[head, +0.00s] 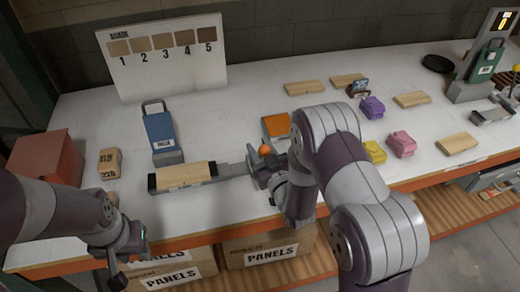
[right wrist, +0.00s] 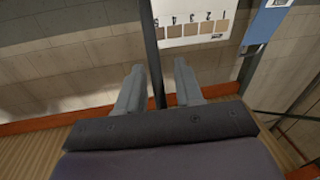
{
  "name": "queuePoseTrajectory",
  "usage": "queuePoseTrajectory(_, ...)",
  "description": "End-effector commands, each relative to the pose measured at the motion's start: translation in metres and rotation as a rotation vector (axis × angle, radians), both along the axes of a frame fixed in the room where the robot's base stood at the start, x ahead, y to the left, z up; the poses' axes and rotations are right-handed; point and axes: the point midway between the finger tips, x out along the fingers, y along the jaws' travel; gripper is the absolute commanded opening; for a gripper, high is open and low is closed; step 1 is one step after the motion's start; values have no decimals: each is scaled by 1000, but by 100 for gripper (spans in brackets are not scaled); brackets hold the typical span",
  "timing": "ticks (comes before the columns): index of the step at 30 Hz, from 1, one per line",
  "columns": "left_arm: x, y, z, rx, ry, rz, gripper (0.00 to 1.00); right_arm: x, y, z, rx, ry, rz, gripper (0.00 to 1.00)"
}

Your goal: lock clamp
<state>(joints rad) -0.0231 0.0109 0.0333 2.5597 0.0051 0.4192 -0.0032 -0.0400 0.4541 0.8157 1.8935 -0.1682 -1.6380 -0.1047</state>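The clamp (head: 235,169) is a grey metal fixture on the white table. A light wooden panel (head: 186,175) lies in its left part, between dark end blocks. An orange round knob (head: 265,149) shows at its right end. My right gripper (head: 262,170) is right beside the knob; whether it touches is hidden by my arm.
A blue container (head: 162,133) stands behind the panel, near the shade board (head: 163,55). A reddish box (head: 45,158) and a small wooden block (head: 109,163) are at left. An orange-topped block (head: 276,126) sits behind my right arm. Wooden panels and coloured pieces (head: 372,107) lie at right.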

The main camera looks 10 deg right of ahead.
Motion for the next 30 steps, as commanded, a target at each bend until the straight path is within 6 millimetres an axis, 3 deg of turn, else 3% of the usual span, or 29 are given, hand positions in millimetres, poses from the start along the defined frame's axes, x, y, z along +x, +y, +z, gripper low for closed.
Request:
queuePoseTrajectory(8, 0, 0, 0, 0, 0, 0, 37, 0, 0, 0, 0, 0, 0, 37)
queuePoseTrajectory(11, 0, 0, -4, 0, 0, 0, 37, -9, -2, -2, 0, 2, -1, 37)
queuePoseTrajectory(22, 0, 0, -25, 0, 0, 0, 37, -100, -22, -7, 1, 1, -3, 37)
queuePoseTrajectory(30, 0, 0, -28, 0, 0, 0, 37, -126, -26, -6, 1, -1, 0, 37)
